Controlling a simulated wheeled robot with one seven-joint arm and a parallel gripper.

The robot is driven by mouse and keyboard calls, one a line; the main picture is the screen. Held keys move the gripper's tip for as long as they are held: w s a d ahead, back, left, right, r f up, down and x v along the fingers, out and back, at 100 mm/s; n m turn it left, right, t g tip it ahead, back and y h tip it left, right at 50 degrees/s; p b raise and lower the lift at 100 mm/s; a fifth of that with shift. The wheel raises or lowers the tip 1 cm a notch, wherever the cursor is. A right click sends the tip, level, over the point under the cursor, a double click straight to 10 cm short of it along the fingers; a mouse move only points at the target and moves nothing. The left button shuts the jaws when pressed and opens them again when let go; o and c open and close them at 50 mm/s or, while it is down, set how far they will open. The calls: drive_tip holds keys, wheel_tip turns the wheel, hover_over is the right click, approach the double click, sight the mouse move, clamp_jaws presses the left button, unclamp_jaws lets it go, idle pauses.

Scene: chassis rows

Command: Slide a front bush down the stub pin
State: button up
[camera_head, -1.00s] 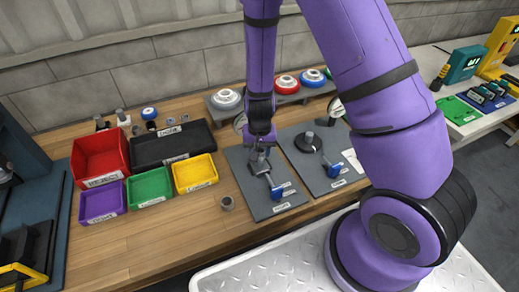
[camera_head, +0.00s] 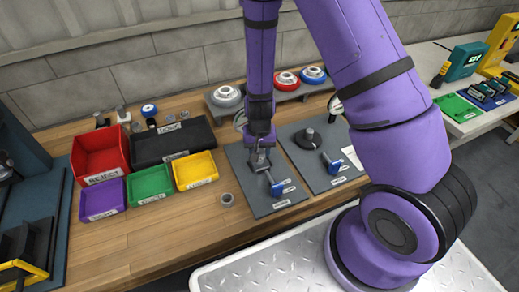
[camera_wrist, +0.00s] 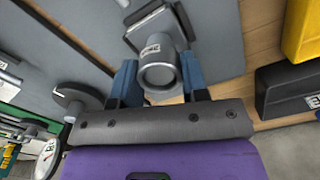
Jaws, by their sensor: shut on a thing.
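My gripper (camera_head: 261,158) reaches down over the left grey plate (camera_head: 280,207). In the wrist view its two blue fingers (camera_wrist: 158,78) are shut on a grey bush (camera_wrist: 160,74), a short cylinder with its open end toward the camera. A loose grey ring, like another bush (camera_head: 227,198), stands on the table left of the plate.
A second grey plate (camera_head: 318,182) bears a dark disc with a post (camera_head: 307,138). Blue-handled parts (camera_head: 276,187) stand on both plates. Yellow (camera_head: 195,170), green (camera_head: 150,186), purple (camera_head: 102,199), red (camera_head: 100,157) and black (camera_head: 172,143) bins stand left. The wooden table front is clear.

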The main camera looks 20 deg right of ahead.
drive_tip(key=o, duration=1.1)
drive_tip(key=shift+c, duration=0.2)
wheel_tip(320, 180, up, 11)
drive_tip(key=shift+f, duration=0.1)
drive_tip(key=s+d+r+n+t+y, duration=0.1)
drive_tip(key=s+r, duration=0.2)
drive_tip(key=r, duration=0.7)
drive_tip(key=s+d+r+n+t+y, duration=0.1)
drive_tip(key=s+r, duration=0.1)
drive_tip(key=r, duration=0.8)
drive_tip(key=s+d+r+n+t+h, duration=0.1)
drive_tip(key=s+d+r, duration=0.1)
drive_tip(key=s+r, duration=0.4)
drive_tip(key=s+d+r+n+t+h, duration=0.1)
drive_tip(key=s+d+r+t, duration=0.1)
drive_tip(key=s+r, duration=0.4)
drive_tip(key=s, duration=0.4)
drive_tip(key=shift+s+d+r, duration=0.15)
drive_tip(key=shift+d+r, duration=0.1)
drive_tip(key=shift+d, duration=0.15)
